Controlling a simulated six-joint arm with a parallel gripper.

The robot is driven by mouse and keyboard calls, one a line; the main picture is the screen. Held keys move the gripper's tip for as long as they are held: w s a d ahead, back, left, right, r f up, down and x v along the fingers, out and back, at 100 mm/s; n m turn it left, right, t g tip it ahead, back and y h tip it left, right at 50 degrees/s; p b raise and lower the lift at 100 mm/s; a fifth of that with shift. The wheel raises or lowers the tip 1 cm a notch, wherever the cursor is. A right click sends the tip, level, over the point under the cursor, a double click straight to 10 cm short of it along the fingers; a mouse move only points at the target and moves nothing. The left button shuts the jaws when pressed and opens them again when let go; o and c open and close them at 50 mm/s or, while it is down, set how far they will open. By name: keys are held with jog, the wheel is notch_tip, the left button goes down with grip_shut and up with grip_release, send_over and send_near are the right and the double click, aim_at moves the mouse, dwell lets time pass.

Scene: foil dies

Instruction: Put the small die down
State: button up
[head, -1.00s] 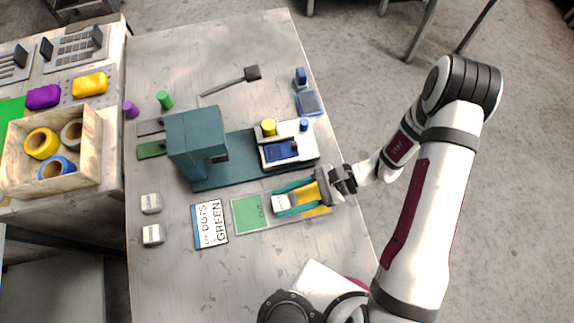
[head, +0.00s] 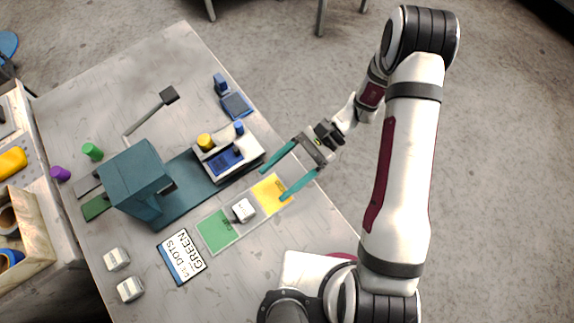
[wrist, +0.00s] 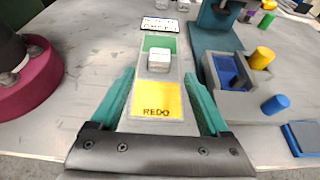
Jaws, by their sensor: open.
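A small whitish die (head: 243,210) rests on the sorting mat (head: 262,222), on the bare grey strip between the green panel (head: 214,231) and the yellow panel (head: 272,192). It lies close to the green panel's edge. In the wrist view the die (wrist: 159,59) stands ahead of my fingers, and the yellow panel (wrist: 157,101) reads REDO. My gripper (head: 272,184) has its teal fingers spread wide and empty, over the yellow end of the mat. Both fingers are apart from the die. The gripper also shows in the wrist view (wrist: 158,76).
A teal press (head: 137,178) stands left of a white fixture with a blue recess (head: 228,159) and yellow and blue knobs. A GREEN DOTS card (head: 182,257) lies beyond the mat's green end. Two other dies (head: 116,258) (head: 130,289) sit at the left.

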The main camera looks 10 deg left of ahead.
jog(key=v, duration=0.2)
jog(key=shift+w+d+r, duration=0.15)
jog(key=shift+w+d, duration=0.05)
jog(key=shift+d, duration=0.05)
jog(key=shift+r, duration=0.15)
jog(key=s+d+r+n+t+h, duration=0.1)
jog(key=s+d+r+t+h, duration=0.2)
jog(key=r, duration=0.5)
jog(key=s+d+r+n+t+h, duration=0.2)
jog(key=s+d+r+t+h, duration=0.2)
jog(key=s+d+r+t, duration=0.2)
jog(key=shift+s+d+r+h, duration=0.3)
jog(key=shift+s+d+r, duration=0.4)
jog(key=shift+r, duration=0.25)
